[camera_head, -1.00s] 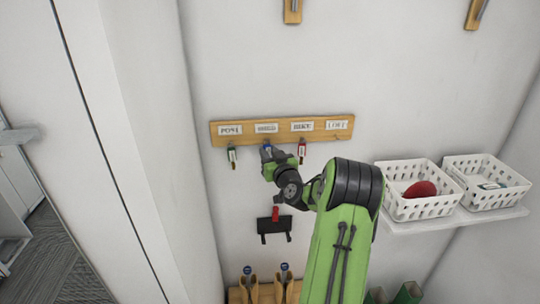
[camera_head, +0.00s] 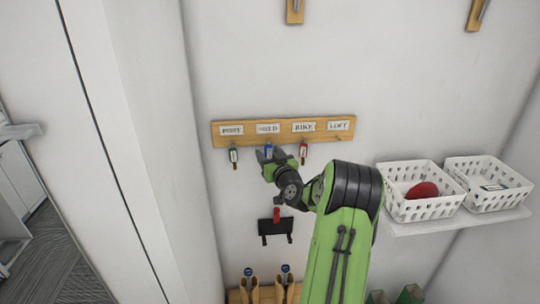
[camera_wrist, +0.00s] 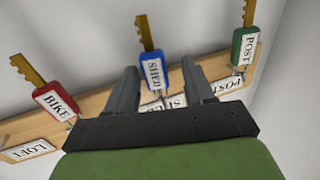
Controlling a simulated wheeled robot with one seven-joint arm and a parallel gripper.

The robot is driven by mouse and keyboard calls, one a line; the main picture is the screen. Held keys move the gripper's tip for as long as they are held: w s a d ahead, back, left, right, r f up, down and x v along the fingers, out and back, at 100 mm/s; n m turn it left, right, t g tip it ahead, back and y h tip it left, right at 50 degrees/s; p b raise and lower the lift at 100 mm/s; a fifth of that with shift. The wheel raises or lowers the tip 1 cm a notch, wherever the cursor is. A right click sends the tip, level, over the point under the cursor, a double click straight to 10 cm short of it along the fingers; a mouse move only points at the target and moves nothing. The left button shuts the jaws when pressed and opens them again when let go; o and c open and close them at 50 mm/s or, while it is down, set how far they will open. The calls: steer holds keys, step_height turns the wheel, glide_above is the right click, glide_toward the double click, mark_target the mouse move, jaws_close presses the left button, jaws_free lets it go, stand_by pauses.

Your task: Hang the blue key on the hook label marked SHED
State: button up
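The wooden key rack (camera_head: 285,121) on the wall bears labels POST, SHED (camera_head: 268,128), BIKE and LOFT. The blue key (camera_head: 268,151), with a tag reading SHED, hangs below the SHED label. In the wrist view, which is upside down, the blue key (camera_wrist: 152,72) lies between my fingers, with gaps on both sides. My gripper (camera_head: 268,158) is open just below the rack; its fingers also show in the wrist view (camera_wrist: 162,80). The hook holding the blue key is largely hidden by the tag and gripper.
A green-tagged key (camera_head: 233,154) hangs under POST and a red-tagged key (camera_head: 303,153) under BIKE, close on either side. The LOFT place holds no key. A black holder (camera_head: 275,226) is below on the wall. White baskets (camera_head: 420,205) stand on a shelf at right.

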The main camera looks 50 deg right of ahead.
steer(key=shift+s+d, duration=0.15)
steer(key=shift+s, duration=0.1)
steer(key=b+v, duration=0.8)
steer(key=v, duration=0.7)
steer(key=shift+a, duration=0.3)
steer(key=shift+s+f, duration=0.1)
steer(key=shift+s, duration=0.05)
